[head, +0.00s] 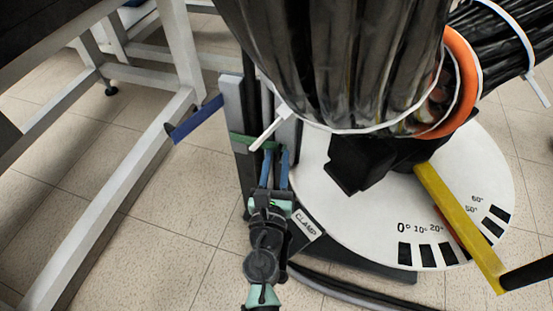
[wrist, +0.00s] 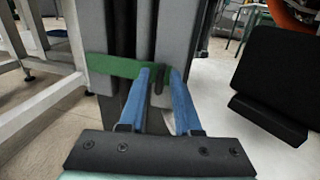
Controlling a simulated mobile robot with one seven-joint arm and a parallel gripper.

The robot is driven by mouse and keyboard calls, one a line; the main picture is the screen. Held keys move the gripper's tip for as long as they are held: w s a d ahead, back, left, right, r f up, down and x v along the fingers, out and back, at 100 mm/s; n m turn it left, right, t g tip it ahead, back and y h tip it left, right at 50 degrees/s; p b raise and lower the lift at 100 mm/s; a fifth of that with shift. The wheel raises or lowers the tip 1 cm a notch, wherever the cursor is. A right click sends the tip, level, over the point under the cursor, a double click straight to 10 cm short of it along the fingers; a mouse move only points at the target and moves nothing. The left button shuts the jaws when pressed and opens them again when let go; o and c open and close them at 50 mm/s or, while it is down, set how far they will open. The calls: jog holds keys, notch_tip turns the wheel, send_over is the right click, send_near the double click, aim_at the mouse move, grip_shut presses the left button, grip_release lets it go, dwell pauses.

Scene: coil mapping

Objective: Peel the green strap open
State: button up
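The green strap (head: 242,140) runs across the dark and grey upright post in the head view. In the wrist view the green strap (wrist: 112,65) lies flat across the post, and its right part is partly hidden behind my fingers. My gripper (head: 275,155) is right in front of the post, just below the strap's right part. In the wrist view my gripper (wrist: 161,72) shows two blue fingers with a gap between their tips. The tips overlap the strap's right part in the picture. I cannot tell whether they touch it.
A blue strap (head: 195,119) sticks out left of the post, and a white strip (head: 270,130) sticks out above my fingers. A round white angle plate (head: 350,215) with a large black cable bundle (head: 335,60) stands to the right. A white frame (head: 125,190) stands left, with bare floor between.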

grip_shut()
jog(key=shift+a, duration=0.25)
dwell(0.9)
